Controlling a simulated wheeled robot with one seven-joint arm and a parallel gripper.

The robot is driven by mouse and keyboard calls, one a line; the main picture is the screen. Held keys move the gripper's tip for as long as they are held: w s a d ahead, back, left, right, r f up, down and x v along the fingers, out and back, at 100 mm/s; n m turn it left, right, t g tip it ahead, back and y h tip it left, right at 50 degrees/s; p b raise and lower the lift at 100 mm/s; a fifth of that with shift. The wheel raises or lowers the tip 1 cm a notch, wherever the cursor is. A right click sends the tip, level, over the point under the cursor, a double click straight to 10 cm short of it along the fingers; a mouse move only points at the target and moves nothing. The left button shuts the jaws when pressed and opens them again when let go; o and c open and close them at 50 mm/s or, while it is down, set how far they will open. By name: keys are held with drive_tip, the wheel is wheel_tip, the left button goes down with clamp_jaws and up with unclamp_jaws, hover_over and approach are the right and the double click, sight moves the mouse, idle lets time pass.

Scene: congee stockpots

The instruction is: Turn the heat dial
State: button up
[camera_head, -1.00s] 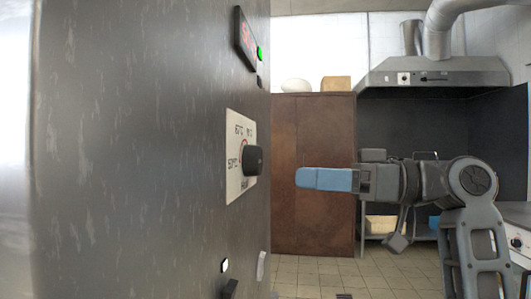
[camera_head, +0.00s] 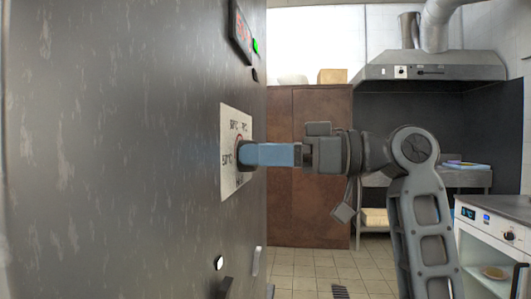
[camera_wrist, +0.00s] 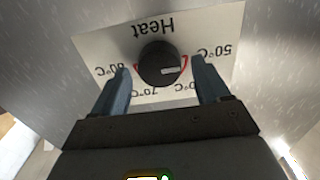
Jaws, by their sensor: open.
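The black round heat dial (camera_wrist: 158,64) sits on a white label plate (camera_wrist: 98,50) marked "Heat" with temperatures, upside down in the wrist view. My gripper (camera_wrist: 160,80) is open, with one blue finger on each side of the dial. Gaps show between the fingers and the dial in the wrist view. In the head view my gripper (camera_head: 246,154) reaches the panel from the right.
The grey panel (camera_head: 110,150) fills the left side, with a red display (camera_head: 241,35) and green button (camera_head: 256,46) above and switches (camera_head: 219,263) below. A brown cabinet (camera_head: 310,210) stands behind. A white oven (camera_head: 490,250) is at the right.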

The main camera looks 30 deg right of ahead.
drive_tip(key=c, duration=1)
drive_tip(key=shift+r+m+p, duration=0.1)
drive_tip(key=shift+m+p, duration=0.2)
drive_tip(key=shift+p, duration=0.25)
drive_tip(key=shift+w+d+m+p, duration=0.1)
drive_tip(key=shift+m+p, duration=2.65)
drive_tip(key=shift+p, duration=0.75)
drive_tip(key=shift+w+m+p, duration=0.1)
drive_tip(key=shift+m+p, duration=2.65)
drive_tip(key=shift+p, duration=0.75)
drive_tip(key=shift+f, duration=0.25)
